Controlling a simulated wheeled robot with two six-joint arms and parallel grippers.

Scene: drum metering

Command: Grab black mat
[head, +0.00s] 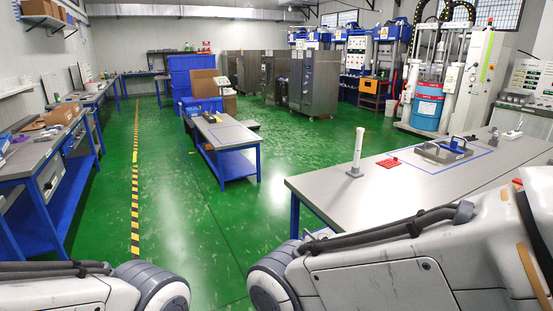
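I cannot make out a black mat for certain in the head view. On the grey table (335,188) at the right, a dark grey flat piece with a blue-handled item (445,150) lies within a blue outline. Parts of my two arms show along the bottom edge, at the left and the right. Neither gripper is in the picture, so I cannot see what they hold.
A white upright post (357,152) and a small red piece (388,163) are on the right table. A low blue-framed table (237,165) stands mid-room. A blue drum (427,106) is at the back right. Green floor (185,225) lies open ahead.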

